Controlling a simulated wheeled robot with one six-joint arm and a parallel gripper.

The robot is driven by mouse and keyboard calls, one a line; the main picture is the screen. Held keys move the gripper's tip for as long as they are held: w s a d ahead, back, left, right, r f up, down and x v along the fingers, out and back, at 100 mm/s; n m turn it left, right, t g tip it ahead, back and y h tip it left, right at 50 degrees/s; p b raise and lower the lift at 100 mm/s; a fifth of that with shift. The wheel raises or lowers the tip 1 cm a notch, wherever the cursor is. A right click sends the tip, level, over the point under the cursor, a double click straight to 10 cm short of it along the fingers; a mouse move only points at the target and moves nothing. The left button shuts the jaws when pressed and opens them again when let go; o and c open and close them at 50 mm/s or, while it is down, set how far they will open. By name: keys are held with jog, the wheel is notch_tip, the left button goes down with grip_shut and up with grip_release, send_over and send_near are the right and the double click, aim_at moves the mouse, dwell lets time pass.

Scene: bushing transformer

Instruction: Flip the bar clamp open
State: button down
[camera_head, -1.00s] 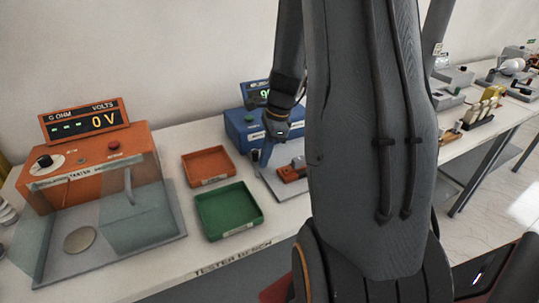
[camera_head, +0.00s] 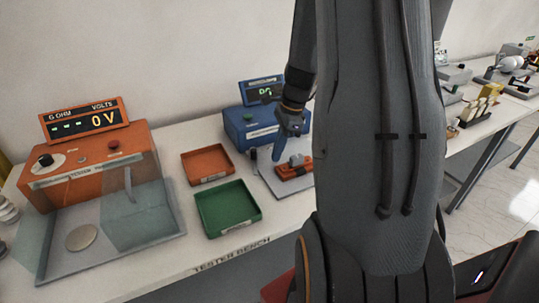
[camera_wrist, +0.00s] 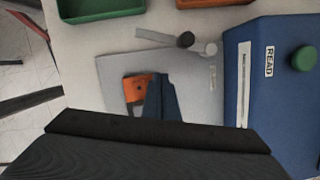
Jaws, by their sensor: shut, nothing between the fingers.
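The clamp fixture is a light grey plate (camera_head: 266,178) with an orange block (camera_head: 293,170) and a grey part (camera_head: 296,159) on top, in front of the blue tester. In the wrist view the plate (camera_wrist: 118,70) carries a light grey bar (camera_wrist: 155,36) ending in a dark knob, and the orange block (camera_wrist: 138,86) is partly hidden by my fingers. I cannot tell for certain whether this bar is the bar clamp. My gripper (camera_head: 277,156) points down over the plate, left of the orange block; its shut, empty fingers (camera_wrist: 160,80) show in the wrist view. Contact is unclear.
A blue tester (camera_head: 243,127) with a green button stands behind the plate. An orange tray (camera_head: 207,180) and a green tray (camera_head: 228,228) lie to the left. Further left is an orange tester (camera_head: 95,175) with a clear cover. My arm hides the bench's middle right.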

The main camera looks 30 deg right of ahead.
jog(key=b+v, duration=0.2)
jog(key=v, duration=0.6)
jog(key=shift+r, duration=0.35)
jog(key=shift+s, duration=0.1)
jog(key=s+a+f+n+h, duration=0.1)
jog(key=s+a+f+n, duration=0.1)
jog(key=a+n, duration=0.5)
jog(key=s+a+f+n+b, duration=0.1)
jog(key=s+a+f+n, duration=0.1)
jog(key=a+n, duration=0.5)
jog(key=s+a+f+n+h+b, duration=0.1)
jog(key=s+a+f+n, duration=0.2)
jog(key=a+n, duration=0.5)
jog(key=shift+s+a+h, duration=0.3)
jog(key=shift+s+a, duration=0.2)
jog(key=shift+s+a+f+n, duration=0.1)
jog(key=shift+s+a+n, duration=0.05)
jog(key=shift+a+n, duration=0.15)
jog(key=shift+d, duration=0.1)
